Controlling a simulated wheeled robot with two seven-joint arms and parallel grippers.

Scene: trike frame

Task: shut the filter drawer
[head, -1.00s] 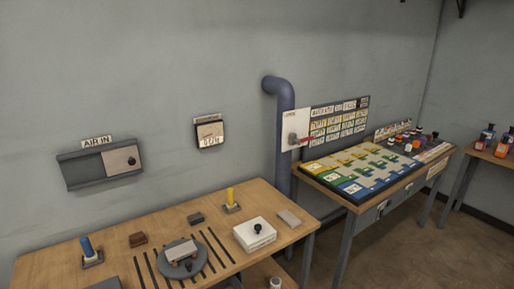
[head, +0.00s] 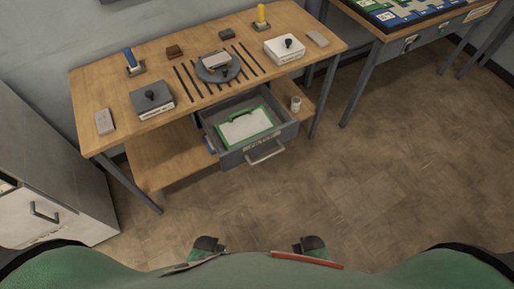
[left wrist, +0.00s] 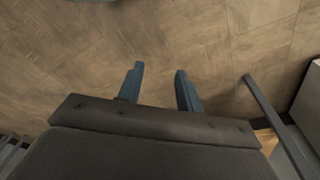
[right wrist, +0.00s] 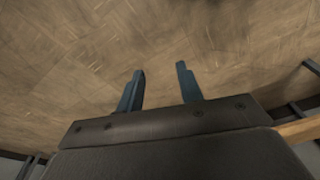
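The filter drawer (head: 235,150) is pulled out from under the wooden workbench (head: 150,80) in the head view. It is grey, with a pale bar handle (head: 266,153) on its front. A green-framed white filter panel (head: 246,126) with a green grip lies inside it. In the left wrist view my left gripper (left wrist: 158,75) has its two fingers apart with nothing between them. In the right wrist view my right gripper (right wrist: 159,75) is also open and empty. Both wrist views show mostly bare floor between and beyond the fingers, so neither gripper touches the drawer.
A grey cabinet (head: 50,170) with a handle stands at the left. A lower shelf (head: 160,155) runs under the bench, with a small white jar (head: 296,103) right of the drawer. A second table (head: 400,40) stands at the upper right. The floor (head: 350,190) before the drawer is clear.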

